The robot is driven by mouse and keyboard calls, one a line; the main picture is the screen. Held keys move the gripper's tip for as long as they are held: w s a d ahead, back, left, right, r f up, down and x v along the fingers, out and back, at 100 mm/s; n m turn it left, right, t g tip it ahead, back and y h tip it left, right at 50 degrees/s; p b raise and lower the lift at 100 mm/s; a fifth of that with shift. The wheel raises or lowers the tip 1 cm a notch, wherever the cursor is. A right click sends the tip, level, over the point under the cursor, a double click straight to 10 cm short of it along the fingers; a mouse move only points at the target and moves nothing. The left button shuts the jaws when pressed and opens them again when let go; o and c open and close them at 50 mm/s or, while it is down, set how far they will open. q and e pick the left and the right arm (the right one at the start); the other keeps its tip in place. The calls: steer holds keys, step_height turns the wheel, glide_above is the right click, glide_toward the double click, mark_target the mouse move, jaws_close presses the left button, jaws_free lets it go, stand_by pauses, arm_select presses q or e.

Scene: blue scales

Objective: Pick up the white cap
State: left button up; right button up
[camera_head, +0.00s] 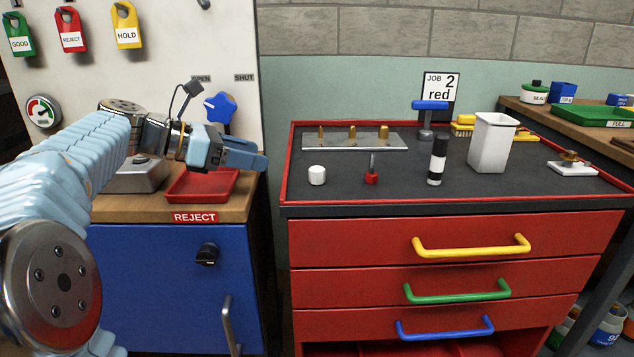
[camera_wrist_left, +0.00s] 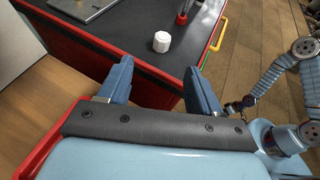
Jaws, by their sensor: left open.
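The white cap (camera_head: 317,175) is a small short cylinder standing on the dark top of the red tool cabinet, near its front left. It also shows in the left wrist view (camera_wrist_left: 161,42), beyond my fingertips.
A red screwdriver (camera_head: 371,178), a black-and-white marker (camera_head: 437,162) and a white bin (camera_head: 491,143) stand right of the cap. A metal plate with brass pegs (camera_head: 355,147) lies behind it. The cabinet's raised red rim (camera_head: 284,165) lies between gripper and cap.

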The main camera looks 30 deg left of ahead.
arm_select(q)
glide_toward(313, 169)
steer(key=x, duration=0.3)
steer(key=shift+w+f, duration=0.1)
steer(key=shift+w, duration=0.25)
steer(key=x, duration=0.5)
steer(key=shift+w+d+f, duration=0.1)
steer(key=shift+d+f, duration=0.05)
steer(key=shift+d, duration=0.25)
jaws_close()
